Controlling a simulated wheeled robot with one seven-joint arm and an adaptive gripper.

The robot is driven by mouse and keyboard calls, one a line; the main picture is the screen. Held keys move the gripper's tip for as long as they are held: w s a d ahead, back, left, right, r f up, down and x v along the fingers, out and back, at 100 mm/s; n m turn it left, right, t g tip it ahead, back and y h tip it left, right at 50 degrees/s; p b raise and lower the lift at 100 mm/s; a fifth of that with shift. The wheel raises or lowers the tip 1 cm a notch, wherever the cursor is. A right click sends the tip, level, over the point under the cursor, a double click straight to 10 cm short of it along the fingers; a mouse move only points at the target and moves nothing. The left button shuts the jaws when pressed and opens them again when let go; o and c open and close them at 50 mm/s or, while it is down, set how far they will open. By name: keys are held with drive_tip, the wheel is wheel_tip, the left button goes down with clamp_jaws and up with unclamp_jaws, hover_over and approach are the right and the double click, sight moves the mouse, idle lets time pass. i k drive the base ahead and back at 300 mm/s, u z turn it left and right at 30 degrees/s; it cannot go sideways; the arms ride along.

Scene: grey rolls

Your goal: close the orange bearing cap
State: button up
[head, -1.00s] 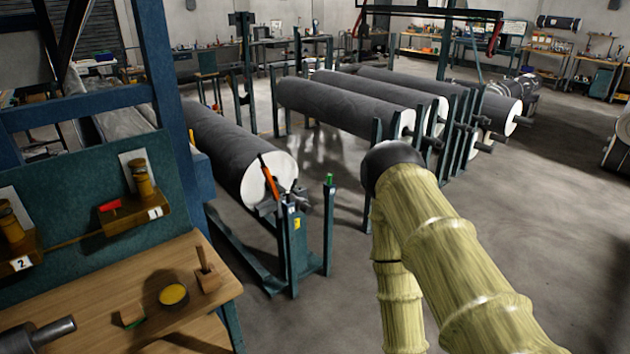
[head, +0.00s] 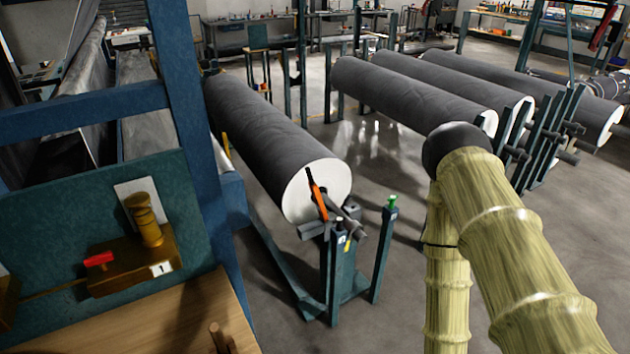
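The orange bearing cap (head: 317,194) stands raised and tilted, with a dark upper end, at the near end of a dark grey roll (head: 270,130). It rises in front of the roll's white end face (head: 335,180), above the shaft and the blue stand (head: 340,275). It looks open, not lying over the shaft. My gripper is out of view; only upper links of my arm show at the right, well apart from the cap.
A stand post with a green top (head: 380,250) is right of the cap. Several rolls lie farther back. Grey floor is open between.

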sight(314, 188)
drive_tip(key=i, duration=0.4)
drive_tip(key=u, duration=0.5)
drive_tip(key=k, duration=1.1)
drive_tip(key=z, duration=0.65)
drive_tip(key=i, duration=1.6)
drive_tip(key=u, duration=0.55)
